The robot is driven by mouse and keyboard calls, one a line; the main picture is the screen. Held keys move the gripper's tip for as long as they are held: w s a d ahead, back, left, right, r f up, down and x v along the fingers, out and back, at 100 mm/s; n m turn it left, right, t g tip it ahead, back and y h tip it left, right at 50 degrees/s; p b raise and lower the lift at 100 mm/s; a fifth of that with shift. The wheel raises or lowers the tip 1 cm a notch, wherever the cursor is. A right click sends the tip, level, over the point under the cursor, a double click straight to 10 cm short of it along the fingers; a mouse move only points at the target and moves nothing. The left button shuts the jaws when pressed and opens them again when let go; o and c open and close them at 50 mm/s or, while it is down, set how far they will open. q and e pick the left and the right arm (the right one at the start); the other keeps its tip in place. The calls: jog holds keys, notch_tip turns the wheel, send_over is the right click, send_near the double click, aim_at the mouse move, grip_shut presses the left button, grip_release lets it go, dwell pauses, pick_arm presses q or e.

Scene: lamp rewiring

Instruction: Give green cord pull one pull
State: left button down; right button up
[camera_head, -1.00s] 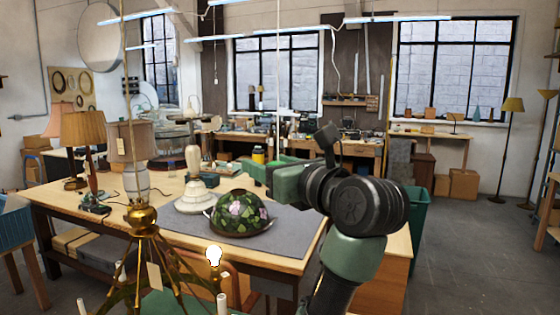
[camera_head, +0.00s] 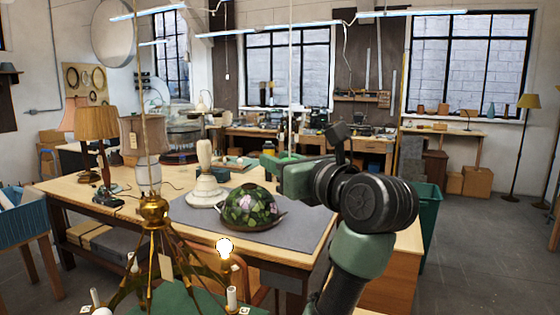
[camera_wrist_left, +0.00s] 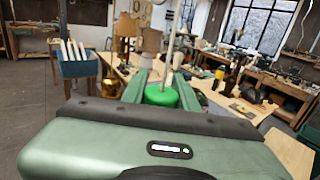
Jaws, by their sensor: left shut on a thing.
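The green cord pull (camera_wrist_left: 161,96) is a small bright green knob in the left wrist view, at the lower end of a pale vertical cord (camera_head: 290,80). My left gripper (camera_wrist_left: 160,90) has its two green fingers on either side of the knob, shut on it. In the head view the left gripper (camera_head: 278,162) is at the cord's lower end, above the worktable; the pull itself is mostly hidden by the fingers there. My right gripper is in neither view.
A brass chandelier (camera_head: 154,211) with a bright bulb (camera_head: 224,248) hangs in front at lower left. The worktable (camera_head: 180,218) behind carries a stained-glass shade (camera_head: 250,207), a white lamp base (camera_head: 206,185) and a tan-shaded lamp (camera_head: 96,123). A green bin (camera_head: 428,215) stands at right.

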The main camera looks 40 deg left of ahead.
pick_arm(q)
jog(key=shift+f+b, duration=0.65)
jog(key=shift+f, duration=0.25)
jog(key=shift+r, duration=0.1)
jog(key=shift+r+p, duration=0.9)
jog(key=shift+r, duration=0.25)
jog(key=c, duration=1)
grip_release()
jog(key=shift+a, duration=0.1)
